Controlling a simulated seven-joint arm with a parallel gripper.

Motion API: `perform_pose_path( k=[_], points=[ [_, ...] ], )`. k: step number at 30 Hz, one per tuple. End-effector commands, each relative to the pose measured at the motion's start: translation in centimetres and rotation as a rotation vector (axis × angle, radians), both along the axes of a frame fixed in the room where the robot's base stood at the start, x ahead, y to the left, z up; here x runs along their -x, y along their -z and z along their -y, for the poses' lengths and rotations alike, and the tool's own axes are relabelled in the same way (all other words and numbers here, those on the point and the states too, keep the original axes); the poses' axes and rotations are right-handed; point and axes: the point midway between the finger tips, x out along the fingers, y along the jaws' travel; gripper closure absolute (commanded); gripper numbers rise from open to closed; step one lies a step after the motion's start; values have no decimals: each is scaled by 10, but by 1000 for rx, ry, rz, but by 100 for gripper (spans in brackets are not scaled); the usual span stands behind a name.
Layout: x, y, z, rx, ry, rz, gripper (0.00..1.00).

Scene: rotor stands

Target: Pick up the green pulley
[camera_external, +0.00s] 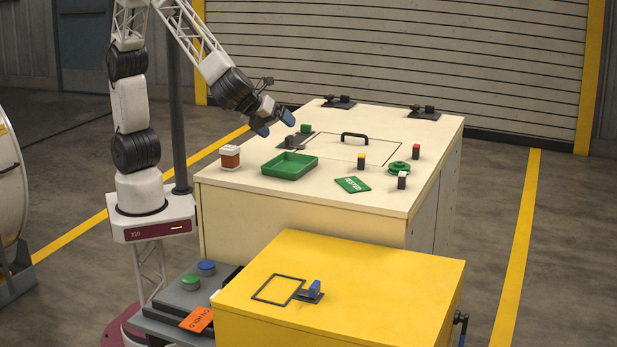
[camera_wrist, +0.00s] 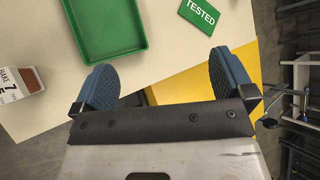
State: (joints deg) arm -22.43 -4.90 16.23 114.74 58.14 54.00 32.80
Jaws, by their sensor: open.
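The green pulley (camera_external: 399,168) lies on the right part of the cream bench top in the external view, a round disc with a raised hub. A white-topped dark block stands just in front of it. My gripper (camera_external: 275,124) is open and empty, above the left rear of the bench, well to the left of the pulley. In the wrist view my gripper (camera_wrist: 164,62) shows two blue pads spread apart with nothing between them. The pulley is not visible in the wrist view.
A green tray (camera_external: 290,165), a green TESTED card (camera_external: 352,184) and a brown-and-white box (camera_external: 230,157) sit on the bench. Yellow-topped (camera_external: 361,160), red-topped (camera_external: 416,151) and white-topped (camera_external: 402,179) blocks stand near the pulley. A black handle (camera_external: 355,137) rises behind. A lower yellow cabinet (camera_external: 400,290) stands in front.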

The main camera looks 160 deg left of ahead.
Motion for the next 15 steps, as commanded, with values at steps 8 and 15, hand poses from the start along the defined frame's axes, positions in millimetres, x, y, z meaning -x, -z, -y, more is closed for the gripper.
perform_pose_path(
  k=[8, 15],
  points=[
    [-35, 28, -96, -122, 115, -201, 0],
    [-56, 60, -178, -210, 216, -385, 0]
  ],
)
